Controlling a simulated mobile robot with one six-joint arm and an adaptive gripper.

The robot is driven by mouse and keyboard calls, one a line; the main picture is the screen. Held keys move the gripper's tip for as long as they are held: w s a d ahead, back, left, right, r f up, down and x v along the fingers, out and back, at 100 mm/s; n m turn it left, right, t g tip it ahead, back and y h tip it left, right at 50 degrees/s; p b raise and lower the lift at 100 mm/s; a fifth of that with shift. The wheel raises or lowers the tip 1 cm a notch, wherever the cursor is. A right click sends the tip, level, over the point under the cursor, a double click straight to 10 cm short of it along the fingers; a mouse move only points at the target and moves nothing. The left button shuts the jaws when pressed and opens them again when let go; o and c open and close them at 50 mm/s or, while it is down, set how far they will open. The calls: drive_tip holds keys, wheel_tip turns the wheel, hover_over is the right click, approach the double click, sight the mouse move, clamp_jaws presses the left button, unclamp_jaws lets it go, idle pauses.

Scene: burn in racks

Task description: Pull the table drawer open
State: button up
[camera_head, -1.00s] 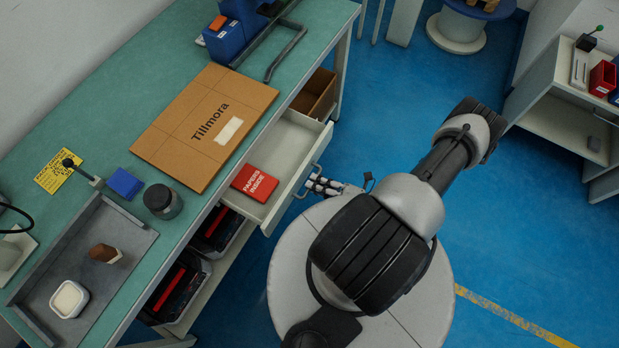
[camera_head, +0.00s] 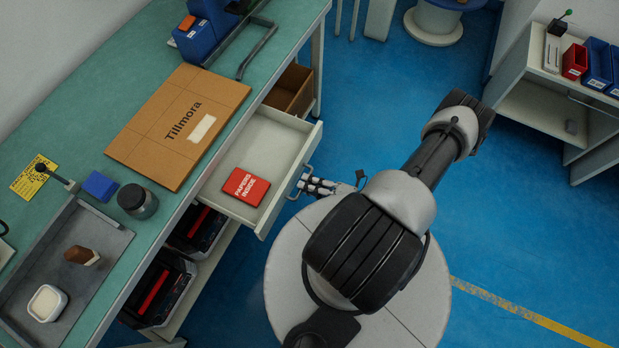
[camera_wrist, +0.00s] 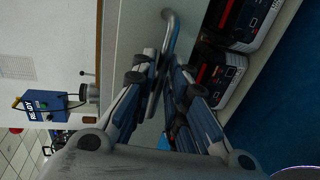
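The table drawer (camera_head: 285,143) is pulled well out from the green-topped table (camera_head: 90,132). A red item marked "PAPERS INSIDE" (camera_head: 246,187) lies in it. My gripper (camera_head: 303,184) is at the drawer's front, at the bar handle. In the wrist view, the handle (camera_wrist: 168,38) runs between the two fingers of my gripper (camera_wrist: 163,68). The fingers are close around the bar at their tips. The drawer front (camera_wrist: 137,42) fills the area left of the handle. The exact finger contact is small and partly shadowed.
A brown open box (camera_head: 290,90) sits under the tabletop beside the drawer. A flat Tillmora carton (camera_head: 165,140) lies on the table. Blue floor (camera_head: 370,100) is clear to the right of the drawer.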

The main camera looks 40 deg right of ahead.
drive_tip(key=shift+o, duration=1.4)
drive_tip(key=v, duration=1.2)
